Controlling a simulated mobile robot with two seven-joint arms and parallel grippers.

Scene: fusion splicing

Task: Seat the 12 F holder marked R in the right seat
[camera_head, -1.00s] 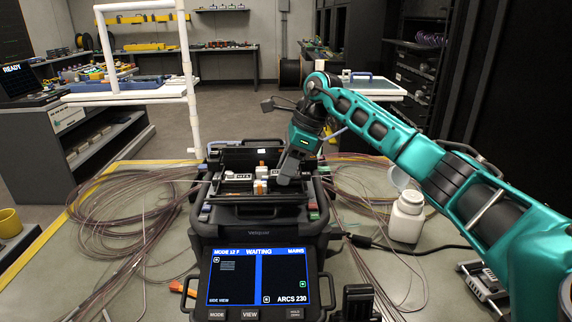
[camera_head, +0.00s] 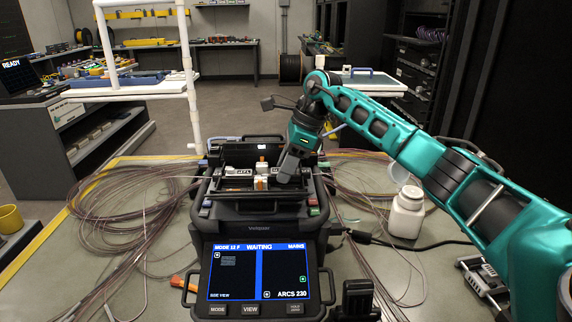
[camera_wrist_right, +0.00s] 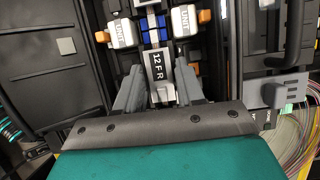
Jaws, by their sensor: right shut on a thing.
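Whether the holder rests fully in the seat cannot be told. A left holder (camera_head: 237,170) lies on the splicer's left side. My left gripper is not in view.
Coiled fibres (camera_head: 125,215) spread left of the splicer, with more fibres on the right. A white bottle (camera_head: 407,212) stands to the right. The splicer's screen (camera_head: 262,272) reads "MODE 12 F", "WAITING". White and blue parts with orange tabs (camera_wrist_right: 205,16) lie beyond the holder.

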